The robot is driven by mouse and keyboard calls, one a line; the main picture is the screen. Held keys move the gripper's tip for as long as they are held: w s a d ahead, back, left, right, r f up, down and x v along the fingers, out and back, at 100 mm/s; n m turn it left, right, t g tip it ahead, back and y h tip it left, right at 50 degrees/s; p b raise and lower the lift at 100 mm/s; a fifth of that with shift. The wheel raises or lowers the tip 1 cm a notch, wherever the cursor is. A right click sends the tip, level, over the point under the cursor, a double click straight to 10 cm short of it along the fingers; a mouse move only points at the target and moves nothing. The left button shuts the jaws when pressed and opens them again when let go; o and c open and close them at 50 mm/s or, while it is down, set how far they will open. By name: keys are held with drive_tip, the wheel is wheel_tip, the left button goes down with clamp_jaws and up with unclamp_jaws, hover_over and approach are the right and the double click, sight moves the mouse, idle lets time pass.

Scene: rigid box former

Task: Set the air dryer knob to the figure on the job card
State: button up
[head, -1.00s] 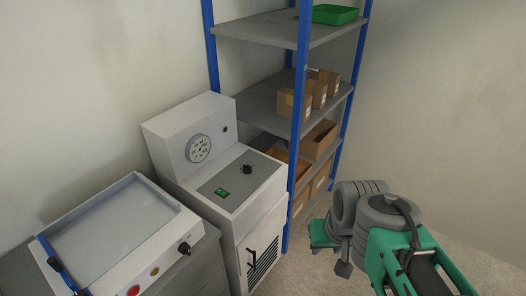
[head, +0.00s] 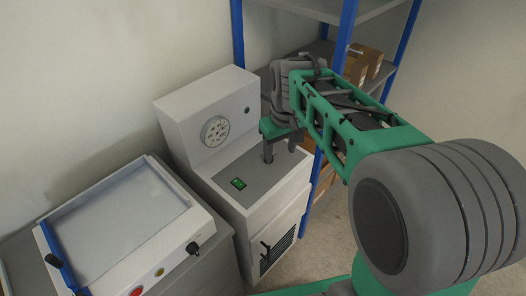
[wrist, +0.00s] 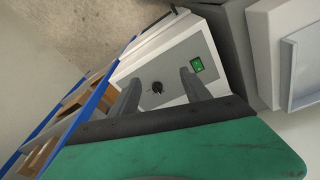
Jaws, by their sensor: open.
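The air dryer is a white cabinet (head: 188,135) with a grey top panel (head: 232,194), a green-lit display or switch (head: 239,183) and a round vent. Its dark knob (wrist: 156,87) shows in the wrist view on the grey panel, between my two fingers in the picture. In the head view the knob is hidden behind my gripper. My gripper (head: 280,150) is open and empty, pointing down over the right part of the panel. In the wrist view (wrist: 158,76) the fingers stand apart either side of the knob; whether they reach its height I cannot tell. I see no job card.
A blue-and-grey shelf rack (head: 237,35) with cardboard boxes (head: 355,70) stands right behind the dryer, close to my arm. At left is a tray-topped machine (head: 120,225) with a black knob (head: 192,248) and red and yellow buttons.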

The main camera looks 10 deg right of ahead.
drive_tip(key=w+f+n, duration=0.1)
drive_tip(key=w+f, duration=0.2)
drive_tip(key=w, duration=0.2)
drive_tip(key=w+f+n+g, duration=0.1)
drive_tip(key=w+f, duration=0.2)
drive_tip(key=w, duration=0.1)
drive_tip(key=w+f+n+g, duration=0.1)
drive_tip(key=w+f, duration=0.2)
drive_tip(key=w, duration=0.2)
drive_tip(key=shift+w+d+f+n, duration=0.1)
drive_tip(key=shift+w+d+n, duration=0.1)
drive_tip(key=shift+w+n, duration=0.15)
drive_tip(key=f, duration=0.3)
drive_tip(key=f+p, duration=0.1)
drive_tip(key=f, duration=0.4)
drive_tip(key=shift+w+f, duration=0.3)
drive_tip(key=shift+w, duration=0.05)
clamp_jaws()
